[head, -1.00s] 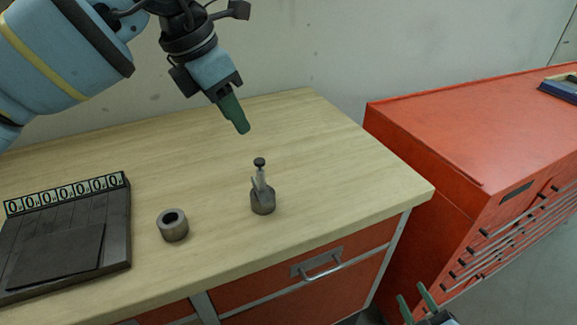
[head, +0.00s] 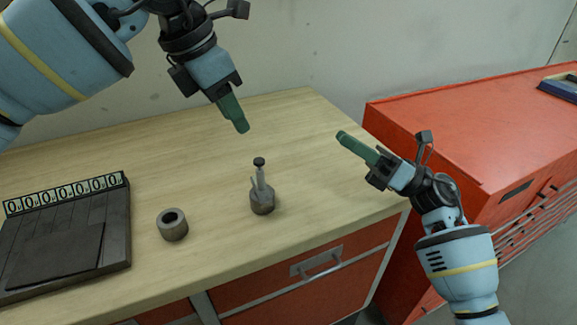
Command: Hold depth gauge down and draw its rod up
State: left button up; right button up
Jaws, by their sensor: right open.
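The depth gauge (head: 262,199) stands upright on the wooden bench. It has a dark grey round base, a lighter stem and a rod topped by a dark knob (head: 259,162). My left gripper (head: 241,125) is above and behind the gauge, apart from it, its green fingers pointing down; they overlap in this view, so I cannot see a gap. My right gripper (head: 343,138) is to the right of the gauge and apart from it, over the bench's right part, pointing left. It is open and empty.
A grey hollow ring (head: 172,225) stands left of the gauge. A black tray with a row of number tags (head: 66,194) lies at the left. The bench top (head: 310,180) is clear around the gauge. A red cabinet (head: 470,120) stands at the right.

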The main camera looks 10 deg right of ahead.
aim_at(253, 192)
jog(key=a+f+n+g+h, duration=0.1)
jog(key=a+n+g+h, duration=0.1)
jog(key=a+n+g, duration=0.1)
jog(key=a+f+n+g+h, duration=0.1)
jog(key=a+n+g+h, duration=0.1)
jog(key=a+n, duration=0.1)
jog(key=a+f+n+g+h, duration=0.1)
jog(key=a+n+g+h, duration=0.1)
jog(key=a, duration=0.3)
jog(key=shift+a+f+n+g, duration=0.1)
jog(key=shift+f+n+g, duration=0.1)
jog(key=shift+n+g, duration=0.5)
jog(key=shift+w+a+f+n+g+h, duration=0.1)
jog(key=shift+a+f+n+g+h, duration=0.15)
jog(key=shift+f+h, duration=0.55)
jog(key=shift+x, duration=3.8)
jog(key=shift+r, duration=0.1)
